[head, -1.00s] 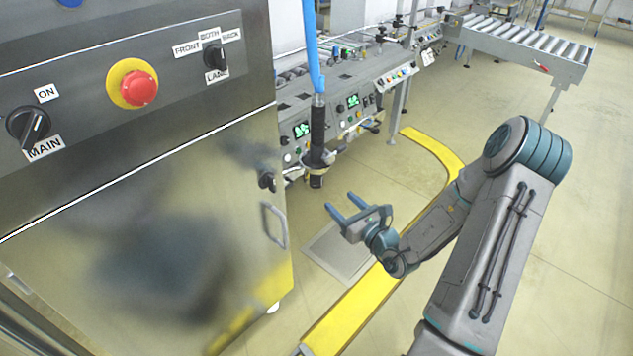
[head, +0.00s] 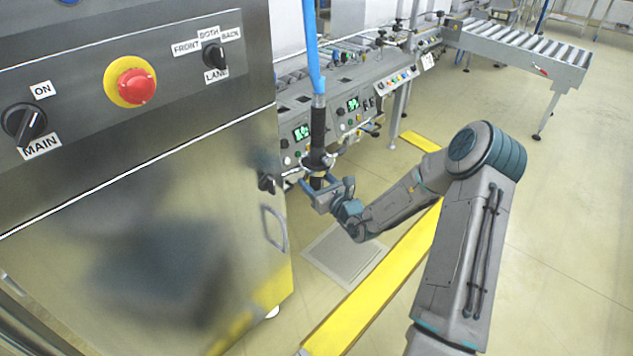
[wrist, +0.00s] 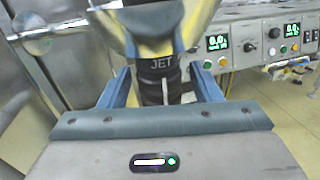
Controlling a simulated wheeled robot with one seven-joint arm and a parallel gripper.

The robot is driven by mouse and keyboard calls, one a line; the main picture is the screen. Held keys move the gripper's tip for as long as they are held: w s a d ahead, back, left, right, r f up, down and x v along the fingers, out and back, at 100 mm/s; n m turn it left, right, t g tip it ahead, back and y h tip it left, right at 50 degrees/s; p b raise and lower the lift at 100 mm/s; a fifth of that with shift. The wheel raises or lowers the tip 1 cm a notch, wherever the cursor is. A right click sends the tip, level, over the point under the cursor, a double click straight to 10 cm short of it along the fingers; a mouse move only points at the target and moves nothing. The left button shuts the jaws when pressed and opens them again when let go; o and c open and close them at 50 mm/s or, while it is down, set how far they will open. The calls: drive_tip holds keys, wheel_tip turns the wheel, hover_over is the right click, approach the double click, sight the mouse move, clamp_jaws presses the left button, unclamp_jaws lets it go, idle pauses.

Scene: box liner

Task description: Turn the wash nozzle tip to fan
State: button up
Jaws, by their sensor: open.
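The wash nozzle (head: 318,130) hangs upright, tip down, from a blue hose (head: 311,50). In the wrist view its dark tip (wrist: 158,82) shows the word JET, with a pale line below it. My gripper (head: 316,184) is at the lower end of the nozzle. In the wrist view the two blue fingers (wrist: 163,88) stand apart, one on each side of the tip. I cannot tell whether either finger touches it. The end of the tip is partly hidden behind the gripper body.
A steel cabinet (head: 150,220) with a door handle (head: 274,228) stands close on the left. Control panels (head: 350,110) with green displays are behind the nozzle. A roller conveyor (head: 520,50) is at the back right. The floor on the right is clear.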

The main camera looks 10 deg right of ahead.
drive_tip(key=c, duration=1)
drive_tip(key=shift+n+g+y, duration=0.3)
drive_tip(key=shift+n+y, duration=0.1)
drive_tip(key=shift+y, duration=0.2)
drive_tip(key=shift+d+n+g+y+p, duration=0.1)
drive_tip(key=shift+n+g+y+p, duration=0.55)
drive_tip(key=shift+n+y, duration=0.4)
drive_tip(key=n+g+y, duration=0.4)
drive_tip(key=y, duration=0.1)
drive_tip(key=shift+g, duration=0.35)
drive_tip(key=n+g+y, duration=0.1)
drive_tip(key=n+g, duration=0.1)
drive_tip(key=g, duration=0.1)
drive_tip(key=n+g+y+b, duration=0.1)
drive_tip(key=n+g, duration=0.2)
drive_tip(key=g, duration=0.1)
drive_tip(key=shift+f+y+b, duration=0.15)
drive_tip(key=shift+y+b, duration=0.15)
drive_tip(key=shift+y, duration=0.05)
drive_tip(key=shift+n+g+b, duration=0.55)
drive_tip(key=shift+n+g, duration=0.6)
drive_tip(key=shift+g, duration=0.85)
drive_tip(key=shift+r, duration=0.2)
drive_tip(key=o, duration=1)
